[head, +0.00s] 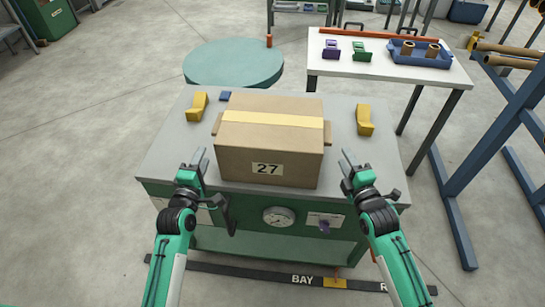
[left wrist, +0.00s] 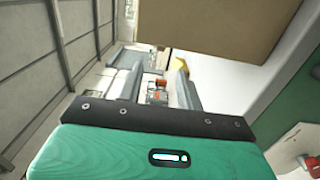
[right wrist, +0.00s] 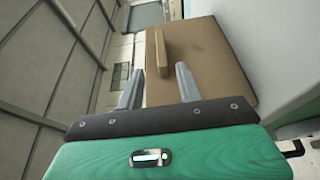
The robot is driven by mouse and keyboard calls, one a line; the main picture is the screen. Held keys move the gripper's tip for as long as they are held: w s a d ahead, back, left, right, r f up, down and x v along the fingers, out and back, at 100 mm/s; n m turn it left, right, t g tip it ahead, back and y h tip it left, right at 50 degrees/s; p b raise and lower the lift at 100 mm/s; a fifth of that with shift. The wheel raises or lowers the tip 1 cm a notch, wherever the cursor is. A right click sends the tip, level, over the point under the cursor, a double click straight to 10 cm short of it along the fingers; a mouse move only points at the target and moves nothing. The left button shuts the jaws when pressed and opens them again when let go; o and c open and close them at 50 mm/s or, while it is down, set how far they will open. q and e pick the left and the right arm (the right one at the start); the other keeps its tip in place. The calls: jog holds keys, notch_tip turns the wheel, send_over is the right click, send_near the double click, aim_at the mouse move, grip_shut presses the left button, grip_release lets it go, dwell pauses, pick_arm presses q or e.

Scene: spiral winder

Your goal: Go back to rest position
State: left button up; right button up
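My left gripper (head: 200,162) is open and empty, just left of the cardboard box marked 27 (head: 235,165) in the head view. My right gripper (head: 354,164) is open and empty, just right of the box. The box sits closed with yellow tape on the grey-topped workbench (head: 170,150). In the left wrist view the open fingers (left wrist: 155,92) have the box (left wrist: 215,25) above them. In the right wrist view the open fingers (right wrist: 156,90) appear in front of the box side with its handle (right wrist: 162,52). Both grippers look apart from the box.
Yellow brackets stand on the bench left (head: 197,107) and right (head: 364,120) of the box. A round teal platform (head: 233,65) is behind. A white table (head: 385,68) holds a blue tray (head: 420,60) and small parts. A blue rack (head: 480,130) stands at right.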

dwell(0.3)
